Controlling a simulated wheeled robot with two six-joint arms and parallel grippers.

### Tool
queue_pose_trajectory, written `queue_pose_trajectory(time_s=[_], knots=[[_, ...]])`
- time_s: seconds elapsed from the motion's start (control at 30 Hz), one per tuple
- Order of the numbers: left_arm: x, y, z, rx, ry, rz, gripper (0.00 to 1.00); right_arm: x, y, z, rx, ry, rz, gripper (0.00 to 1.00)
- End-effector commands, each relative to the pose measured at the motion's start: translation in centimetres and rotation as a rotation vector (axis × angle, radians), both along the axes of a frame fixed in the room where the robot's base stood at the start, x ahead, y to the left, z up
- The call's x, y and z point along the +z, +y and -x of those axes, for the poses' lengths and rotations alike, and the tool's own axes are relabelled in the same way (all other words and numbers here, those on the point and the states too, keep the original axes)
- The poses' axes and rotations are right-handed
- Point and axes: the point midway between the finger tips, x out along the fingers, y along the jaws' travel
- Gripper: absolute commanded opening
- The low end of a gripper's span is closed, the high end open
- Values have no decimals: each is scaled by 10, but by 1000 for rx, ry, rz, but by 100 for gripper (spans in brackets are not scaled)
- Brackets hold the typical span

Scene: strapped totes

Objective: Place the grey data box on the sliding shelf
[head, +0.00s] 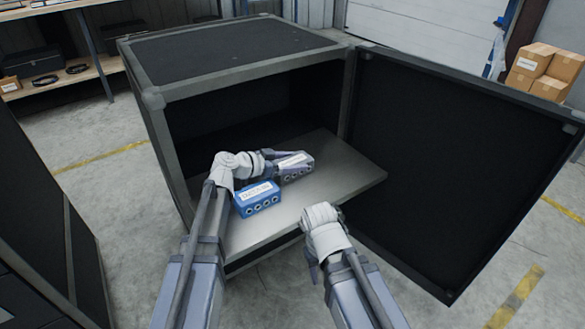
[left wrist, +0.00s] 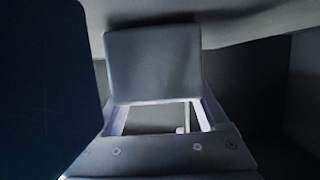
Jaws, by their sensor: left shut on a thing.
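The grey data box (head: 297,168), with a white label and round ports on its front, is at the sliding shelf (head: 345,183) of the open black cabinet. My left gripper (head: 276,163) is shut on its left end. I cannot tell whether the box rests on the shelf or hangs just above it. In the left wrist view the grey box (left wrist: 152,62) sits between the fingers (left wrist: 160,112). A blue data box (head: 257,198) stands on the shelf, nearer and to the left. My right gripper (head: 313,266) is in front of the shelf; its jaws are unclear.
The cabinet door (head: 455,155) stands wide open on the right. The cabinet's left post (head: 165,150) is close to my left arm. The shelf's right part is bare. A dark case (head: 45,235) stands at the left. Cardboard boxes (head: 547,70) are at the back right.

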Motion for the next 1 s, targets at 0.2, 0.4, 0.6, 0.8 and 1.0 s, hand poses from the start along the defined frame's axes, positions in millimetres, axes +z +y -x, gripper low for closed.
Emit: queue_pose_trajectory(time_s=[0.2,0.4,0.6,0.8,1.0], knots=[[1,0,0,0,0,2,0,1,0,0,0,0,0,50],[-4,0,0,0,0,0,78,-4,0,0,1,0,-1,50],[-3,0,0,0,0,0,100,-3,0,0,1,0,-1,50],[-2,0,0,0,0,0,100,-3,0,0,1,0,-1,50],[6,9,7,2,0,0,100,7,0,0,-1,0,0,50]])
